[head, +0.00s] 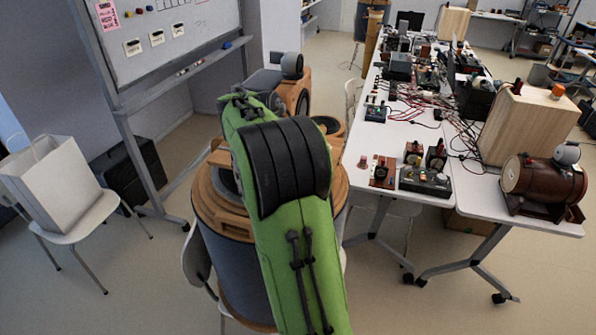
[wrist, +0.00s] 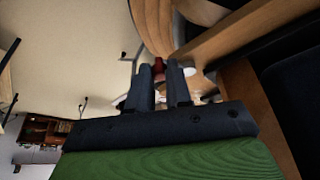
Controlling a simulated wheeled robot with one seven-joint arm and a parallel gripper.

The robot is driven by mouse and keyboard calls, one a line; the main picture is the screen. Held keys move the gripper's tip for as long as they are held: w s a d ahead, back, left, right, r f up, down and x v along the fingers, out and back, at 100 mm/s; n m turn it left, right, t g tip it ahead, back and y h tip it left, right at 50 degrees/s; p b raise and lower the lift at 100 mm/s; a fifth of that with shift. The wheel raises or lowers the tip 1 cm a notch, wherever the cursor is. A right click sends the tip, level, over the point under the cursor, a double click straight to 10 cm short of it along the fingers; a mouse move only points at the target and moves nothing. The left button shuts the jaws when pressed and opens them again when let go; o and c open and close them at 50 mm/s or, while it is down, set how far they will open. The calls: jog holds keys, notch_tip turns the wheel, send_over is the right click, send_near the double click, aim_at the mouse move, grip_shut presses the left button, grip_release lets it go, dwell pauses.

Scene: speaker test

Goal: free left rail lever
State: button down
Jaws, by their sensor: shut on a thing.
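My gripper (wrist: 159,74) shows in the wrist view, its two dark fingers pointing up the picture and a little apart. A small dark red piece (wrist: 158,66) sits between the fingertips, and the gripper is shut on it. It may be the lever, but most of it is hidden. A curved wooden rim (wrist: 152,27) and straight wooden rails (wrist: 228,34) lie just above and to the right of the fingers. In the head view, my green arm covers my gripper and the middle of a large wood-ringed, dark-sided drum (head: 228,250).
A white table (head: 355,148) with devices and cables runs along the right. A brown barrel-like device (head: 543,182) stands at its near right. A whiteboard (head: 155,40) stands behind at left. A white bag (head: 50,183) sits on a chair (head: 85,222). The floor at lower left is clear.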

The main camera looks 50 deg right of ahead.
dwell(0.4)
jog(key=c, duration=1)
grip_release()
jog(key=shift+c, duration=0.2)
jog(key=p+v, duration=0.7)
jog(key=v, duration=0.9)
jog(key=shift+w+d+f, duration=0.1)
